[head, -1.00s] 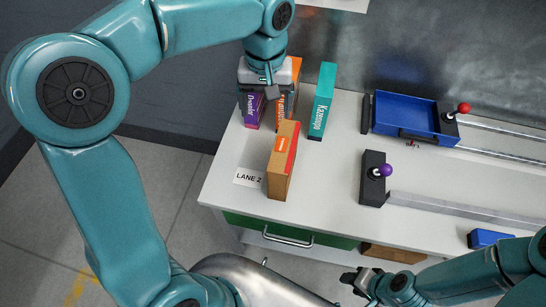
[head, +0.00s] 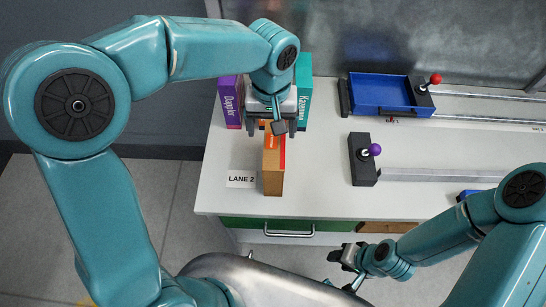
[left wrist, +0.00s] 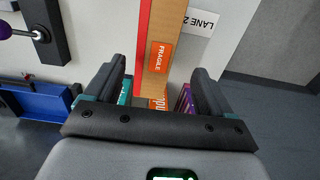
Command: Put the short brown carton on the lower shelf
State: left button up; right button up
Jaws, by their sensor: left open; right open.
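The brown carton (head: 273,178) with a red edge stripe stands upright on the white table, right of the LANE 2 label. In the left wrist view the carton (left wrist: 156,62) shows an orange FRAGILE sticker. My left gripper (head: 272,124) is open above the carton's far end. In the left wrist view its fingers (left wrist: 159,80) lie on either side of the carton, with no clear contact. My right gripper (head: 347,258) is open and empty, low in front of the table. The lower shelf is mostly hidden under the tabletop; a brown surface (head: 388,228) shows below the front edge.
A purple box (head: 231,103) and a teal box (head: 304,92) stand behind the carton; an orange box between them is mostly hidden. A blue tray (head: 380,92) and a purple-knobbed lever (head: 363,160) lie to the right. A green front (head: 250,224) with a handle is below the table edge.

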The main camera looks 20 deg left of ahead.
aim_at(275, 141)
pick_arm(q)
notch_tip(275, 141, down, 3)
jog(key=shift+r, duration=0.1)
jog(key=shift+f, duration=0.6)
jog(key=f, duration=0.2)
jog(key=f+p, duration=0.1)
jog(key=f, duration=0.1)
jog(key=shift+w+d, duration=0.25)
jog(key=shift+d, duration=0.1)
jog(key=shift+a+f, duration=0.1)
jog(key=shift+f, duration=0.3)
jog(key=shift+s, duration=0.1)
jog(key=shift+c, duration=0.3)
jog(key=c, duration=1.4)
jog(key=shift+r, duration=0.1)
